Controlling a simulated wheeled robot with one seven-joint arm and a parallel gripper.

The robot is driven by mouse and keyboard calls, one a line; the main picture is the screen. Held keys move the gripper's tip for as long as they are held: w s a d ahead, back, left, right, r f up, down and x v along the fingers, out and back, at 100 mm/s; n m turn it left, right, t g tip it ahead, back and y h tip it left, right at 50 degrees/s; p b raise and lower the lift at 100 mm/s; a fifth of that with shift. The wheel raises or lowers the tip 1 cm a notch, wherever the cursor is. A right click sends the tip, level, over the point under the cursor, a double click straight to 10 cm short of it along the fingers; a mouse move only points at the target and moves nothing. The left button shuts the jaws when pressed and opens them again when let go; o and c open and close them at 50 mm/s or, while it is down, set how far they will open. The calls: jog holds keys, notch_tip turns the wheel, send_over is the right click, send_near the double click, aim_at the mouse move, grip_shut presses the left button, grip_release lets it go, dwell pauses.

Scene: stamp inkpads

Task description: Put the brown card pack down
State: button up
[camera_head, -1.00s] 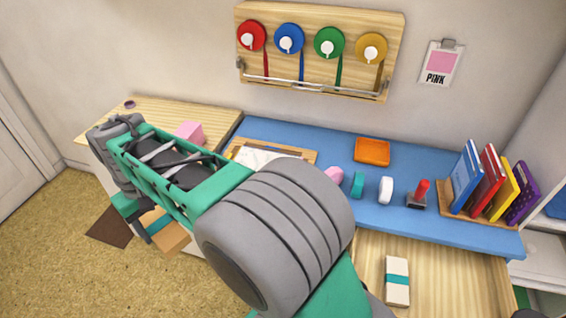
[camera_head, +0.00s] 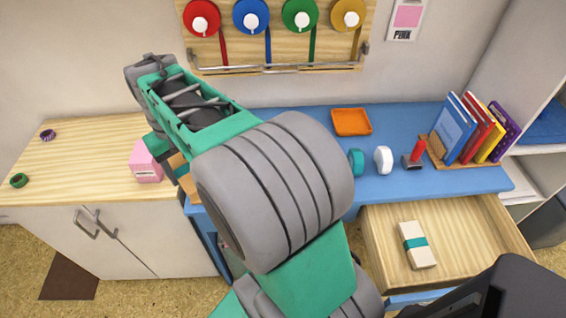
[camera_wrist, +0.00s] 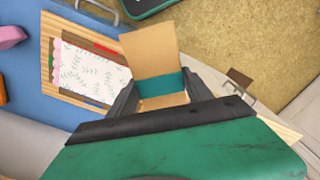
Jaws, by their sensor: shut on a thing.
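The brown card pack (camera_wrist: 152,45) is a tan block with a teal band, seen in the wrist view between the two dark fingers of my gripper (camera_wrist: 162,90). The fingers are shut on it near the band. In the head view a bit of the brown pack (camera_head: 190,188) shows beside my arm, near the gap between the wooden counter and the blue desk. My arm hides most of the gripper there. In the wrist view floor lies behind the pack.
The wooden counter (camera_head: 75,160) holds a pink box (camera_head: 146,162) at its right end; its left part is mostly clear. The blue desk (camera_head: 440,190) holds an orange tray (camera_head: 351,122), a red-handled stamp (camera_head: 415,155) and books. A white pack (camera_head: 416,245) lies in the open drawer (camera_head: 480,230).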

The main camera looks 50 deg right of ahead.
jog(key=s+d+m+b, duration=0.3)
jog(key=s+d+m, duration=0.4)
jog(key=s+d, duration=1.6)
jog(key=shift+m, duration=0.3)
jog(key=w+d+f, duration=0.1)
jog(key=w+f, duration=0.2)
jog(key=w, duration=0.1)
jog(key=w+d+f+p, duration=0.1)
jog(key=w+f, duration=0.2)
jog(key=w, duration=0.1)
jog(key=w+d+f, duration=0.1)
jog(key=w+f, duration=0.3)
jog(key=w, duration=0.1)
jog(key=shift+d+f+p, duration=0.1)
jog(key=shift+d+p, duration=0.15)
jog(key=shift+p, duration=0.1)
jog(key=shift+w+d+f, duration=0.1)
jog(key=shift+f, duration=1.4)
jog(key=shift+f, duration=0.2)
jog(key=o, duration=1.6)
jog(key=shift+c, duration=0.2)
